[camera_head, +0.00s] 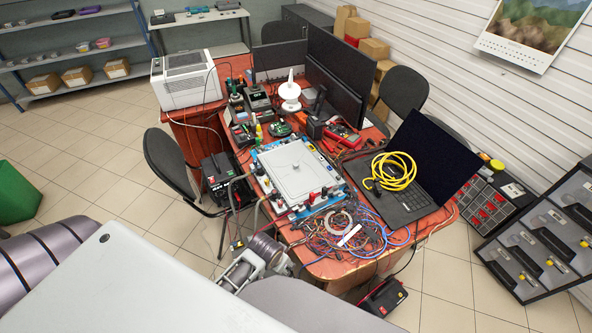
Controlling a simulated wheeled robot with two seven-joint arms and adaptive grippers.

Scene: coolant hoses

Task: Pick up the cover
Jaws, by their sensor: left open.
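The cover (309,180) is a light grey, square plate with a small knob in its middle. It lies flat on a blue-edged unit on the orange-brown table. My left gripper (243,268) is at the lower middle of the head view, near the table's front left corner. It is open and apart from the cover, lower in the picture. Its fingertips are small and hard to make out. My right gripper is not in view.
Tangled cables (345,238) lie in front of the cover. A laptop (408,205) with a coiled yellow cable (394,171) is to the right. Monitors (335,75), a white printer (186,80) and tools stand behind. A black chair (172,162) is at the left.

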